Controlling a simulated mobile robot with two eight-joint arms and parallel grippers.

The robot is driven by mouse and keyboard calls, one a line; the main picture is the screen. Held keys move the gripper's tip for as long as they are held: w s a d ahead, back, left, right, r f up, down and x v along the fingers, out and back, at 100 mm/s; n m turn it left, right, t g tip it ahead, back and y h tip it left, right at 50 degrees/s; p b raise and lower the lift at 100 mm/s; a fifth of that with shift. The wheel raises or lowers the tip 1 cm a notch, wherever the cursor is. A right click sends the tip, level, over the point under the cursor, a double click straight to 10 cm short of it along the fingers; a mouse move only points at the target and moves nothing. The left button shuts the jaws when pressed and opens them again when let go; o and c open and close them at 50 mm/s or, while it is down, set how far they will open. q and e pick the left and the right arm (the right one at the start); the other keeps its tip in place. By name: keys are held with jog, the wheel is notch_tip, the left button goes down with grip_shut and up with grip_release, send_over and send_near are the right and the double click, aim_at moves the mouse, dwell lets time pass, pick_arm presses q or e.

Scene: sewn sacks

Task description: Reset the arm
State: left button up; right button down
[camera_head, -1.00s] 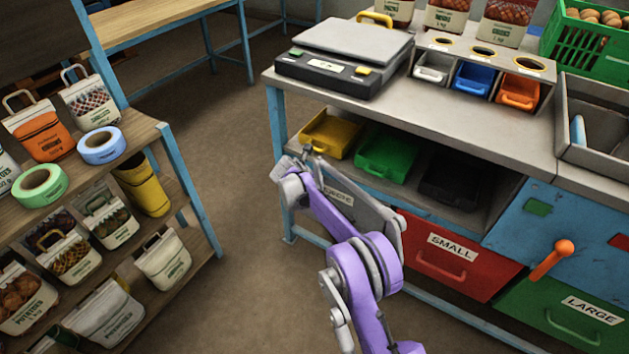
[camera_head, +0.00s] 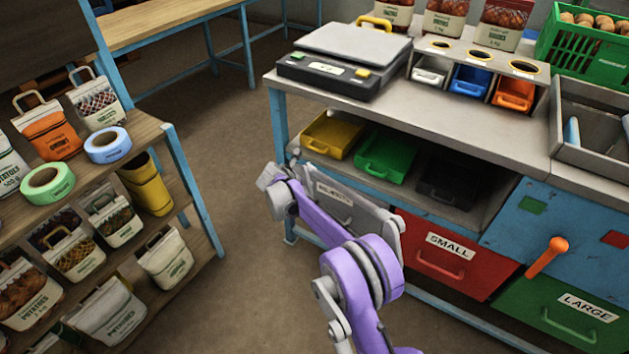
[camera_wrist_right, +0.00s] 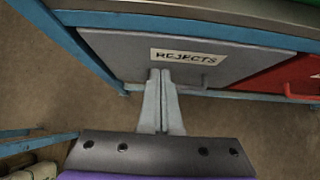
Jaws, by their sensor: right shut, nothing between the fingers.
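My right arm, purple and grey, reaches up from the bottom of the head view, and its gripper (camera_head: 272,176) is at the far end, in front of the workbench. In the right wrist view the two grey fingers (camera_wrist_right: 162,98) are together and hold nothing. They point toward the grey drawer labelled REJECTS (camera_wrist_right: 205,68), which is closed. Whether the fingertips touch the drawer front I cannot tell. My left gripper is not in view.
The workbench (camera_head: 470,122) carries a scale (camera_head: 342,58) and several bins. A red SMALL drawer (camera_head: 440,262) and green LARGE drawer (camera_head: 560,312) sit below. A shelf (camera_head: 150,135) with sacks and tape rolls stands left. The floor (camera_head: 235,260) between is clear.

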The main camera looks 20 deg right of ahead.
jog(key=p+v, duration=0.1)
jog(key=v, duration=0.6)
jog(key=s+r+m+y, duration=0.1)
jog(key=s+r+m, duration=0.25)
jog(key=s, duration=0.35)
jog(key=s+d+r+m+g+y, duration=0.1)
jog(key=s+r+m, duration=0.1)
jog(key=s+m, duration=0.4)
jog(key=s+r+m+y, duration=0.1)
jog(key=s+r+m, duration=0.15)
jog(key=s, duration=0.55)
jog(key=s+a+f+m+y, duration=0.1)
jog(key=s+f+m+y, duration=0.1)
jog(key=s+m, duration=0.75)
jog(key=s+a+f+m+y, duration=0.2)
jog(key=s+f+m, duration=0.15)
jog(key=s, duration=1.05)
pick_arm(q)
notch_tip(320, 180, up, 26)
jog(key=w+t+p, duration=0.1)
jog(key=p, duration=2)
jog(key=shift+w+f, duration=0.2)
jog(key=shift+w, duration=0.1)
pick_arm(e)
notch_tip(320, 180, up, 24)
jog(key=w, duration=0.1)
jog(key=shift+w+m+t, duration=0.3)
jog(key=shift+t, duration=0.1)
